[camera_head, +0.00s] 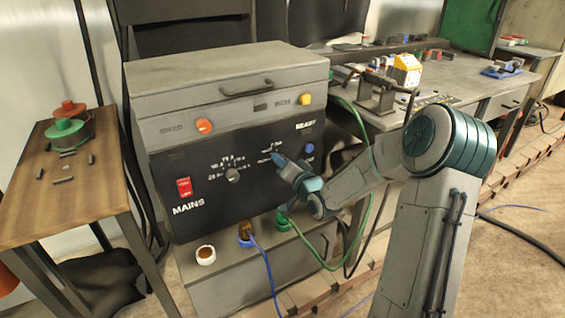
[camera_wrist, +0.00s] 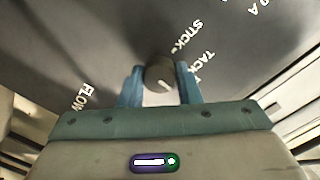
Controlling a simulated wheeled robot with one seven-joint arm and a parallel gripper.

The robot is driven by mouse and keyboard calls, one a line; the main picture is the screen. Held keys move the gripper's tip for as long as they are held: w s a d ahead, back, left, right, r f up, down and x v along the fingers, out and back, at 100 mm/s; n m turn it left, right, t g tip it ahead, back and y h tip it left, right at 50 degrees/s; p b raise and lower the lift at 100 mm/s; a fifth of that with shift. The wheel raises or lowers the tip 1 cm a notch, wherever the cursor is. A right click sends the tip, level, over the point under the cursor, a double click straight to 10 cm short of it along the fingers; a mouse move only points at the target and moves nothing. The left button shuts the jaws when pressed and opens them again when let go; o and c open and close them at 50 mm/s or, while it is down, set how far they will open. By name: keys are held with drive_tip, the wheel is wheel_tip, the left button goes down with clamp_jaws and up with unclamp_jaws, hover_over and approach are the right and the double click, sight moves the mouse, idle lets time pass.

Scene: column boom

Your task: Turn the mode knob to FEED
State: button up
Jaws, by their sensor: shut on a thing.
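The mode knob (camera_wrist: 160,74) is dark and round with a white pointer mark, seen face-on in the wrist view. Its pointer mark faces the lower edge of that picture. My gripper (camera_wrist: 159,80) is shut on the knob, one blue finger on each side. In the head view my gripper (camera_head: 281,164) is at the right part of the black front panel (camera_head: 205,203) and hides the knob. The words STICK, TACK and FLOW show on the panel in the wrist view. I cannot read FEED with certainty in either view.
Left of my gripper is another knob (camera_head: 232,174) with numbers around it, then a red MAINS switch (camera_head: 184,187). A blue button (camera_head: 309,148) sits close on the right under READY. Blue and green cables (camera_head: 268,270) hang from sockets below.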

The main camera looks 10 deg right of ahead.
drive_tip(key=o, duration=1)
drive_tip(key=shift+c, duration=0.2)
drive_tip(key=p+v, duration=0.1)
drive_tip(key=v, duration=1.3)
drive_tip(key=shift+p, duration=0.4)
drive_tip(key=shift+w+r, duration=0.1)
